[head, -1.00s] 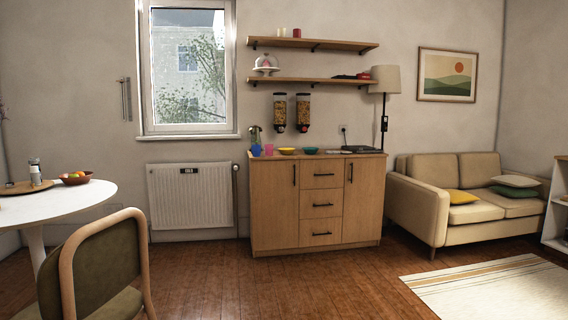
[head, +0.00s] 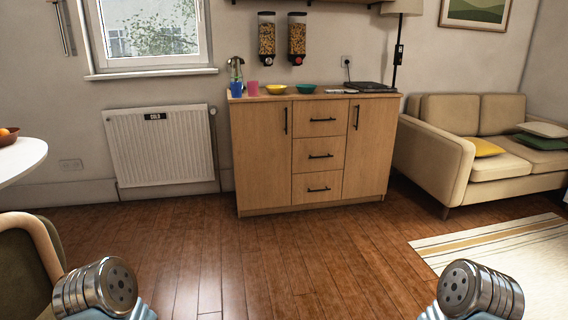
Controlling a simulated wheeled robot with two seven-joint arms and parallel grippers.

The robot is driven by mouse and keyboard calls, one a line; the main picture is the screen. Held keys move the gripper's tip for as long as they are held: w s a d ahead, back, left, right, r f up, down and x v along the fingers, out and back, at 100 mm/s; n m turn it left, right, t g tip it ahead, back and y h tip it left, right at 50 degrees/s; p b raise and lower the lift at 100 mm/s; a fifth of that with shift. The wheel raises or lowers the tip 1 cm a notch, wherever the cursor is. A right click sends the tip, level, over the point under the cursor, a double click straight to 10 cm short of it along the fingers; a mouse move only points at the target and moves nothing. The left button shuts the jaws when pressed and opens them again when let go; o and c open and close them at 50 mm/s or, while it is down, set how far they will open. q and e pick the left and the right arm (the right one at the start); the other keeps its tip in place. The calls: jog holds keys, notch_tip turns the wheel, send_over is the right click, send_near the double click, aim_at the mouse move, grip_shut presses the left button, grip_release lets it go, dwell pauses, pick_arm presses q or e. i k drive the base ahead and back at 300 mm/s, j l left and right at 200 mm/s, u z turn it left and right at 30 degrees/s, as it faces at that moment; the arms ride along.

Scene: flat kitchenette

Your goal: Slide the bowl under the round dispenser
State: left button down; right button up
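A yellow bowl (head: 276,90) and a teal bowl (head: 306,89) stand apart on top of the wooden cabinet (head: 250,150). Two clear dispensers filled with cereal hang on the wall above: a left one (head: 267,38) with a dark knob and a right one (head: 297,38) with a red knob. At this size I cannot tell which is the round one. The yellow bowl is roughly below the left dispenser, the teal bowl roughly below the right one. Only rounded metal links of my two arms show at the bottom corners; neither gripper is in view.
Blue (head: 236,89) and pink (head: 252,88) cups and a glass jug (head: 235,70) crowd the cabinet's left end. A dark flat appliance (head: 370,87) lies at its right end. A chair (head: 30,260) is at left, a sofa (head: 450,160) at right. The wooden floor between is clear.

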aim_at(276, 90)
jog(key=i, duration=2.65)
